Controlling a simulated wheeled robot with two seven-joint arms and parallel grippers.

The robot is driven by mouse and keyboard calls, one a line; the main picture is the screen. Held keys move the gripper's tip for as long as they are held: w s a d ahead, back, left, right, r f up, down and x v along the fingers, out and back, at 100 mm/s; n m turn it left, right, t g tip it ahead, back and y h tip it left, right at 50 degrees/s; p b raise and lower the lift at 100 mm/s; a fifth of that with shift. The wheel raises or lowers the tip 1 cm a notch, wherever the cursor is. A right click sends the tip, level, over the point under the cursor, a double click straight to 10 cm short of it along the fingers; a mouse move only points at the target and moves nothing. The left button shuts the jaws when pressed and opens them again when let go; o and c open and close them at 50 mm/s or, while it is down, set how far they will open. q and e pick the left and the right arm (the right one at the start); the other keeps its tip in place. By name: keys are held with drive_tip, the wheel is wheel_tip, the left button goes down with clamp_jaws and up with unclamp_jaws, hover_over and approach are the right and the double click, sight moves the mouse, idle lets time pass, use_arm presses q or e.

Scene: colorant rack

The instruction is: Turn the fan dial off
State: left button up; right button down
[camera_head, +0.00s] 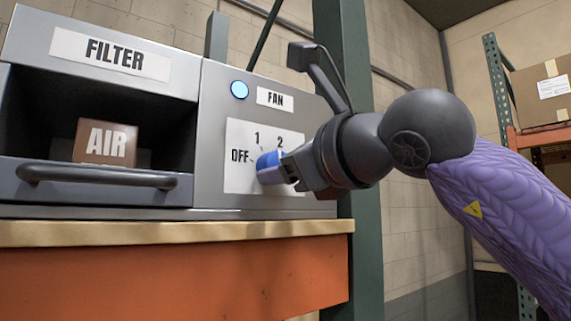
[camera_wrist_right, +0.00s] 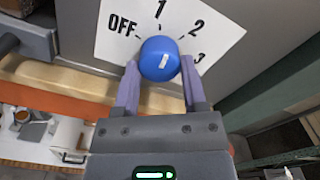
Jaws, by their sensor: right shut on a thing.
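The blue fan dial (camera_head: 268,167) sits on a white plate (camera_head: 240,180) marked OFF, 1 and 2 on the grey machine's front. In the right wrist view the dial (camera_wrist_right: 160,58) shows a short white mark slanting up and right, roughly between 1 and 2; a 3 also shows on the plate. My right gripper (camera_head: 287,166) is shut on the dial from the front right. Its two purple fingers (camera_wrist_right: 160,70) lie on either side of the dial. The plate's right part is hidden by the gripper in the head view. My left gripper is not in view.
A round light (camera_head: 239,90) glows pale blue beside the FAN label (camera_head: 277,98). Left is an open filter drawer (camera_head: 95,185) holding a brown AIR block (camera_head: 104,142). The machine stands on an orange bench (camera_head: 180,275) with a wooden edge. A green post (camera_head: 362,240) rises behind my right arm.

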drive_tip(key=n+p, duration=0.2)
drive_tip(key=n, duration=1.1)
drive_tip(key=shift+r, duration=0.1)
drive_tip(key=shift+n, duration=0.3)
drive_tip(key=shift+c, duration=0.7)
unclamp_jaws()
drive_tip(key=b+v, duration=0.4)
drive_tip(key=v, duration=0.6)
